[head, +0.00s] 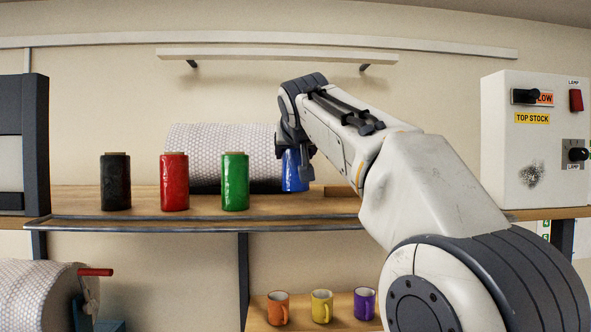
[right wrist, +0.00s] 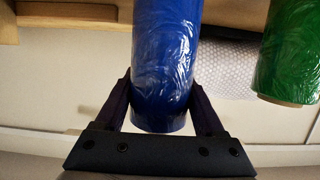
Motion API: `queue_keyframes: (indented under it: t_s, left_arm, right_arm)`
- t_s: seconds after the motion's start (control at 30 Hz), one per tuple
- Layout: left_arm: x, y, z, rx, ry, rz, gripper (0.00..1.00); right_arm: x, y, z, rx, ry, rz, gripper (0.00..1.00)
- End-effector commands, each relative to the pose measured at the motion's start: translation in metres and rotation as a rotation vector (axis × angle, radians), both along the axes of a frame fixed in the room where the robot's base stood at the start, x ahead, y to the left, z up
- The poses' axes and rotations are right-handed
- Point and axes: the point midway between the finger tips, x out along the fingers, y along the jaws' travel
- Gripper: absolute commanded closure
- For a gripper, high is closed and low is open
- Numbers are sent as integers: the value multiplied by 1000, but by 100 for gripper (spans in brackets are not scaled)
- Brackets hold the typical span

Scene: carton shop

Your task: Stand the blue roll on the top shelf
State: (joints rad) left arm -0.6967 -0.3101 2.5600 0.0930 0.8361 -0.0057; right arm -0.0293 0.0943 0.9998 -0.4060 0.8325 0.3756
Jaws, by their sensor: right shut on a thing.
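The blue roll (head: 294,172) is upright over the wooden top shelf (head: 330,206), to the right of the other rolls. My right gripper (head: 293,150) comes from above and is shut around its upper part. In the right wrist view the blue roll (right wrist: 165,60) sits between both fingers of my right gripper (right wrist: 162,105). Its lower end looks higher in the head view than the bases of the other rolls; I cannot tell whether it touches the shelf. My left gripper is not in view.
Black (head: 116,182), red (head: 174,182) and green (head: 235,182) rolls stand along the shelf. A large bubble-wrap roll (head: 220,145) lies behind them. A control box (head: 537,150) stands at the right. Several mugs (head: 321,306) sit on the lower shelf.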

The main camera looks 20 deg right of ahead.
Motion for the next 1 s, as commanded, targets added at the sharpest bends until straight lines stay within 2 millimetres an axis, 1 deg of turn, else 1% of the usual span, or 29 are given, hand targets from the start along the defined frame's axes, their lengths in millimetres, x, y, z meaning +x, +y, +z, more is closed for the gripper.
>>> queue_keyframes:
  t_s: [0.1, 0.3, 0.57, 0.7, 0.73, 0.77, 0.8, 1.0]
  left_arm:
    - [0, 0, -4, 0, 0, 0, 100]
    - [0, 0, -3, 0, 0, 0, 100]
    - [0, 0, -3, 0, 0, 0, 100]
    - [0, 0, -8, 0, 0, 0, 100]
    - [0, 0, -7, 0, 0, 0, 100]
    - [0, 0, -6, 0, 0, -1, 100]
    - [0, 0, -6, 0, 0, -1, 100]
    - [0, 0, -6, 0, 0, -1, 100]
  right_arm:
    - [-2, 0, -16, 0, 1, 1, 100]
    - [-1, 0, -33, 0, -1, 1, 100]
    - [-1, 0, -34, 0, -2, 1, 100]
    - [-1, 0, -38, 1, -1, 1, 100]
    - [-1, 0, -38, 1, 1, 1, 21]
    - [-1, 0, -38, 1, 1, 1, 10]
    - [-1, 0, -38, 1, 1, 1, 0]
    - [-1, 0, -37, 1, 1, 1, 0]
